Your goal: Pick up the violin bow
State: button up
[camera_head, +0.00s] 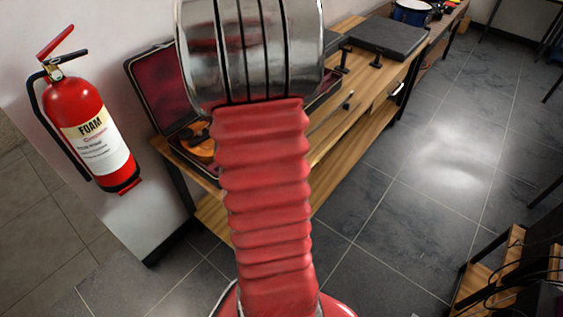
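A thin dark stick (330,113), which may be the violin bow, lies slantwise on the wooden table just right of my arm. Its lower left end runs toward my arm, and I cannot tell how far it goes on behind it. An open case with dark red lining (158,90) stands on the table's left end. An orange-brown violin (203,150) shows in part in the case, left of my arm. My red ribbed arm and its metal section fill the middle and hide much of the case. My gripper is not in view.
The long wooden table (375,90) runs to the upper right along the wall. It bears a dark flat case (388,38) and a blue drum (412,12). A red fire extinguisher (92,135) hangs at left. A wooden shelf unit (485,270) stands lower right. Tiled floor (410,210) between is clear.

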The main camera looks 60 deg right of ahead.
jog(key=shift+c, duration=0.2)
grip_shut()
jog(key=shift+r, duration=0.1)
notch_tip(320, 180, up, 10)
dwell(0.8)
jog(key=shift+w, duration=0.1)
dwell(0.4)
